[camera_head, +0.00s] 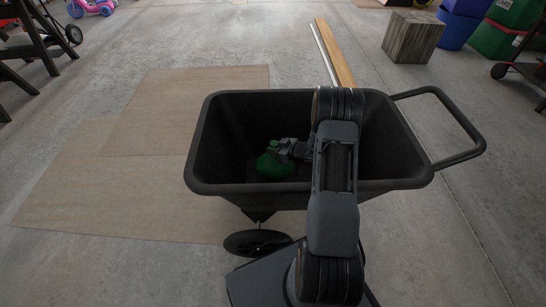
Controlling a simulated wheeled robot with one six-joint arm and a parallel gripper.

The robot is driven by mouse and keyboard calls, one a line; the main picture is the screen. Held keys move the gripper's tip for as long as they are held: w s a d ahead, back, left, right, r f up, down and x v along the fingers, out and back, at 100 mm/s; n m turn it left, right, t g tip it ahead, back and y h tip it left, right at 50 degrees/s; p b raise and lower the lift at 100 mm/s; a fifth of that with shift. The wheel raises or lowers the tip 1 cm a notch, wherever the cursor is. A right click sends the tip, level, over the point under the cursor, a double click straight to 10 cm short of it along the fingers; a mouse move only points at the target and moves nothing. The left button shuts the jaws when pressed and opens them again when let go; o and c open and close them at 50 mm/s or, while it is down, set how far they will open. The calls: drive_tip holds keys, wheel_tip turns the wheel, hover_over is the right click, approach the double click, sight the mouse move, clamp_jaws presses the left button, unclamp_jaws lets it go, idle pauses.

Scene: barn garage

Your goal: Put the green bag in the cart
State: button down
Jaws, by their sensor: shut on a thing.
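The black cart (225,187) stands on the floor in the middle of the head view, its tub open at the top. The green bag (274,167) is inside the outline of the tub, left of my arm. My gripper (284,151) is shut on the green bag at its upper right side. My arm reaches over the front rim and hides part of the tub's right half. I cannot tell whether the bag touches the tub's floor.
The cart's handle (467,157) sticks out to the right. Flat cardboard sheets (130,180) lie on the floor to the left. A long wooden plank (337,55) and a wooden block (412,37) lie behind the cart. Blue (457,30) and green bins stand at the back right.

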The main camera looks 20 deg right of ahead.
drive_tip(key=shift+a+f+b, duration=0.15)
drive_tip(key=shift+f+b, duration=0.35)
drive_tip(key=shift+f, duration=0.4)
drive_tip(key=shift+a+f+b, duration=0.1)
drive_tip(key=shift+f+b, duration=0.4)
drive_tip(key=shift+f, duration=0.4)
drive_tip(key=shift+f, duration=0.2)
drive_tip(key=c, duration=0.9)
unclamp_jaws()
drive_tip(key=shift+c, duration=0.2)
